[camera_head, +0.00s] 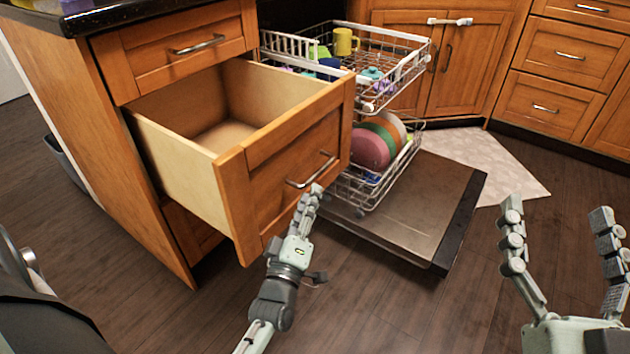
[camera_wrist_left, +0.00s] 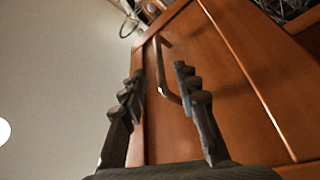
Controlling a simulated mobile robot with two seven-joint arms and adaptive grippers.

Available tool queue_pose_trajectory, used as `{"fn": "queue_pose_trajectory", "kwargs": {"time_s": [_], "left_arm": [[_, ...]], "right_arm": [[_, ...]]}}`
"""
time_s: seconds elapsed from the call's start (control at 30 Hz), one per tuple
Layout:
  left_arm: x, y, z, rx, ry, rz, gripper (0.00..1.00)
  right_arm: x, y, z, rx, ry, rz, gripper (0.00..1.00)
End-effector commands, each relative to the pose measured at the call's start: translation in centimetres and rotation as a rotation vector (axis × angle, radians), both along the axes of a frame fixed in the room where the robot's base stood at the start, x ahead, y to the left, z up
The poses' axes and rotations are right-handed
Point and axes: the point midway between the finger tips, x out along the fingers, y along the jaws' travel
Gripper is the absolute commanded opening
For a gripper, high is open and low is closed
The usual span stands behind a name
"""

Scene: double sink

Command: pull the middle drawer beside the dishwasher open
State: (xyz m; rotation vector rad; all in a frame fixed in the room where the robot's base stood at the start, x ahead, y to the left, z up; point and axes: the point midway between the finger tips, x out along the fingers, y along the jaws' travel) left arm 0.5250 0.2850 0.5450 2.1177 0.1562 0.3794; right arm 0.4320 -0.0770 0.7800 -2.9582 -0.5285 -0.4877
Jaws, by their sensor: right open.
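The middle drawer (camera_head: 283,160) is wooden and stands far out from its cabinet, with its empty inside showing. Its metal bar handle (camera_head: 312,170) is on the front panel. My left gripper (camera_head: 311,192) is at the drawer front, its fingertips at or just below the handle. In the left wrist view the left gripper's fingers (camera_wrist_left: 160,78) are apart, with the handle (camera_wrist_left: 160,62) showing between them; I cannot tell whether they touch it. My right gripper (camera_head: 556,212) is open and empty at the lower right, away from the drawer.
The dishwasher door (camera_head: 420,205) lies lowered to the right of the drawer. Its upper rack (camera_head: 405,70) and lower rack with plates (camera_head: 370,148) are out. A closed top drawer (camera_head: 160,58) is above the open one. Dark floor (camera_head: 370,290) is clear in front.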

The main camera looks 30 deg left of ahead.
Motion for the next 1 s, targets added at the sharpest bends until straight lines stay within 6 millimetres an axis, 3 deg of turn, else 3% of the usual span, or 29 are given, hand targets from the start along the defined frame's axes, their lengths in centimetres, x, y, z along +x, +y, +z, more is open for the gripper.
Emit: {"fn": "queue_pose_trajectory", "kwargs": {"time_s": [0.1,0.3,1.0], "left_arm": [[-2.1,-0.6,-0.5,0.000,0.003,0.000,0.31],[-3.9,-1.1,-0.9,0.000,0.000,0.000,0.31],[-4.1,-1.1,-0.9,0.000,0.000,0.000,0.31]], "right_arm": [[0.0,0.0,0.0,0.000,0.000,0.000,0.77],[0.0,0.0,0.0,0.000,0.000,0.000,0.77],[0.0,0.0,0.0,0.000,0.000,0.000,0.77]]}}
